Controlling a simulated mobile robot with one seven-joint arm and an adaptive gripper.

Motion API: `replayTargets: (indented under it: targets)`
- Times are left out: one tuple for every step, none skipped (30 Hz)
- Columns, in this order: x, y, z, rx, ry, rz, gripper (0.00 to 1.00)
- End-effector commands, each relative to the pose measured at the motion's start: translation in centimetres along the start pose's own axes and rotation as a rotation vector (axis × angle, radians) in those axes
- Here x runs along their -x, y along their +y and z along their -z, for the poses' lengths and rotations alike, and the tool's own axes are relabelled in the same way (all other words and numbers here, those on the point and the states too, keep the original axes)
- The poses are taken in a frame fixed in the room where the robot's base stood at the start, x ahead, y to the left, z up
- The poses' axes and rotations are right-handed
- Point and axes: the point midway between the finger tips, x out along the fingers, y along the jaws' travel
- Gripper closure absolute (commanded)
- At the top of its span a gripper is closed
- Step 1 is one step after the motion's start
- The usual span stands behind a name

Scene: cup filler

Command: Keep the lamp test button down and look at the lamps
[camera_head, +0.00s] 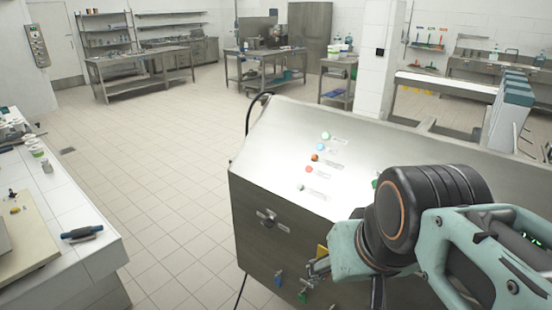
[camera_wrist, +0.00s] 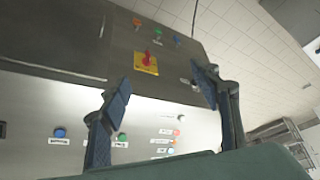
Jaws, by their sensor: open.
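The lamps form a short row on the sloping steel panel: green (camera_head: 326,135), light blue (camera_head: 320,147), orange (camera_head: 315,158) and red (camera_head: 309,169). I cannot tell which are lit. A pale grey button (camera_head: 301,187) sits below the red lamp; it also shows in the wrist view (camera_wrist: 182,117). Its label is too small to read, so I cannot confirm that it is the lamp test button. My gripper (camera_wrist: 162,90) is open and empty, its two fingers apart. In the head view it is low, by the machine's front edge, away from the grey button.
In the wrist view, a blue button (camera_wrist: 60,132) and a green button (camera_wrist: 122,137) sit on the panel. A red rotary switch on a yellow plate (camera_wrist: 147,65) is on the front face, near several small coloured handles. A white worktable (camera_head: 85,235) stands left; tiled floor between is clear.

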Motion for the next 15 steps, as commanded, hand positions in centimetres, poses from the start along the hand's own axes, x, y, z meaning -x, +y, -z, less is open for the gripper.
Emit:
replayTargets:
  targets:
    - [0.0,0.0,0.0,0.0,0.0,0.0,0.51]
    - [0.0,0.0,0.0,0.0,0.0,0.0,0.54]
    - [0.0,0.0,0.0,0.0,0.0,0.0,0.58]
    - [0.0,0.0,0.0,0.0,0.0,0.0,0.62]
    - [0.0,0.0,0.0,0.0,0.0,0.0,0.65]
    - [0.0,0.0,0.0,0.0,0.0,0.0,0.7]
    - [0.0,0.0,0.0,0.0,0.0,0.0,0.73]
    - [0.0,0.0,0.0,0.0,0.0,0.0,0.76]
    - [0.0,0.0,0.0,0.0,0.0,0.0,0.8]
    - [0.0,0.0,0.0,0.0,0.0,0.0,0.84]
    - [0.0,0.0,0.0,0.0,0.0,0.0,0.87]
    - [0.0,0.0,0.0,0.0,0.0,0.0,0.92]
    - [0.0,0.0,0.0,0.0,0.0,0.0,0.95]
    - [0.0,0.0,0.0,0.0,0.0,0.0,0.98]
    - [0.0,0.0,0.0,0.0,0.0,0.0,1.0]
